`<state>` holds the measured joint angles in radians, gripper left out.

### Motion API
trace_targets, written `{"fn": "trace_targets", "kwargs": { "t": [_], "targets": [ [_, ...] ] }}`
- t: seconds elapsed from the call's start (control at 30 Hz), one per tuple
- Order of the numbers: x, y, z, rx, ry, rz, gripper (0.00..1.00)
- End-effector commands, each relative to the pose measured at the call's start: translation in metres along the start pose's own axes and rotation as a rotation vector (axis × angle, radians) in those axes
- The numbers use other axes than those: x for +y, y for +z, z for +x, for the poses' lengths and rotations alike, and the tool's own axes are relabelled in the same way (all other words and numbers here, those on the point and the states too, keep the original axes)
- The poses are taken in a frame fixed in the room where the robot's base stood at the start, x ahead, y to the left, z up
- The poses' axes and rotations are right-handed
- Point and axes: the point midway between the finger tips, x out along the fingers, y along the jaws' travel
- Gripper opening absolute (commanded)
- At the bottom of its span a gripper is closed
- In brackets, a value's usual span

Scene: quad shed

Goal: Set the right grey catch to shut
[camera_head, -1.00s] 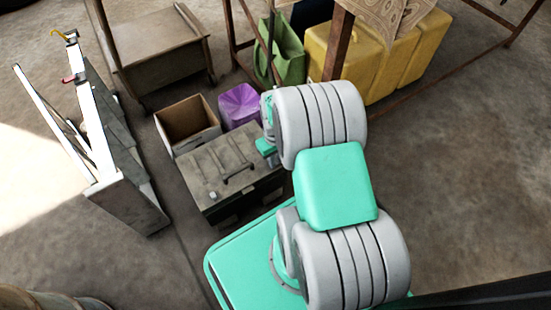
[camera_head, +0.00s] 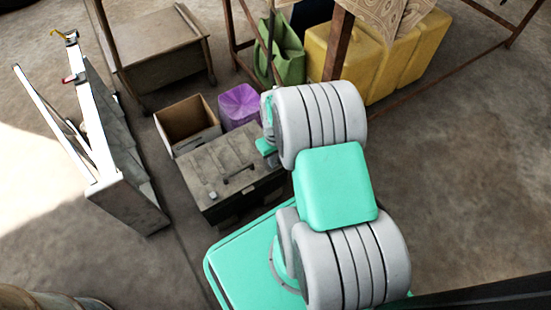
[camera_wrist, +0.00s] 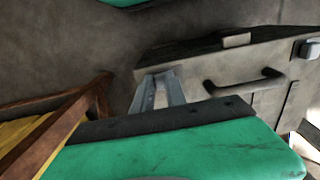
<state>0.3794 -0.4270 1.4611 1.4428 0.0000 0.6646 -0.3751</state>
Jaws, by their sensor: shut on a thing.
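A dark grey box (camera_head: 202,160) with a black handle (camera_head: 241,178) on top stands on the floor. A pale grey catch (camera_head: 212,195) shows near its left end; it also shows at the right in the wrist view (camera_wrist: 308,50). My gripper (camera_head: 265,150) is at the box's right end, mostly hidden behind my arm. In the wrist view, the metal fingers of my gripper (camera_wrist: 160,90) are close together at the box's near end. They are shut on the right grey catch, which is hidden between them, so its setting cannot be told.
An open cardboard box (camera_head: 187,122) and a purple container (camera_head: 239,105) stand close behind the box.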

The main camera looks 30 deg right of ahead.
Motion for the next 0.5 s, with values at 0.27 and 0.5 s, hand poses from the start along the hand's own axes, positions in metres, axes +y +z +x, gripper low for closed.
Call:
{"fn": "trace_targets", "kwargs": {
  "t": [0.27,0.5],
  "targets": [
    [0.0,0.0,0.0,0.0,0.0,0.0,0.0],
    [-0.015,0.001,-0.004,-0.004,-0.002,-0.004,0.0]
  ]
}}
